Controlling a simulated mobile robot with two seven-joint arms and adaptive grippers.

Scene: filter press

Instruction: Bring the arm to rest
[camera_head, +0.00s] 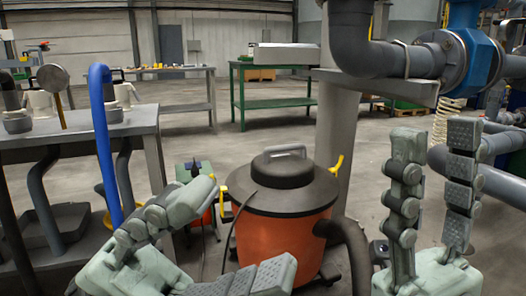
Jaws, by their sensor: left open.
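My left gripper (238,232) is at the bottom centre-left of the head view. Its two grey-green padded fingers are spread apart with nothing between them, in front of the orange vacuum. My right gripper (436,140) is at the right, its fingers pointing up. The fingers are parallel with a gap between them, and no object shows in the gap. It appears in front of the grey pipework. Most of both arms is out of view.
An orange vacuum (270,230) with a dark lid stands on the floor at centre. A grey table (140,122) with jugs and a mallet stands at left, a blue hose (101,130) before it. Large grey pipes (370,55) with a blue flange fill the upper right. Open floor lies behind.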

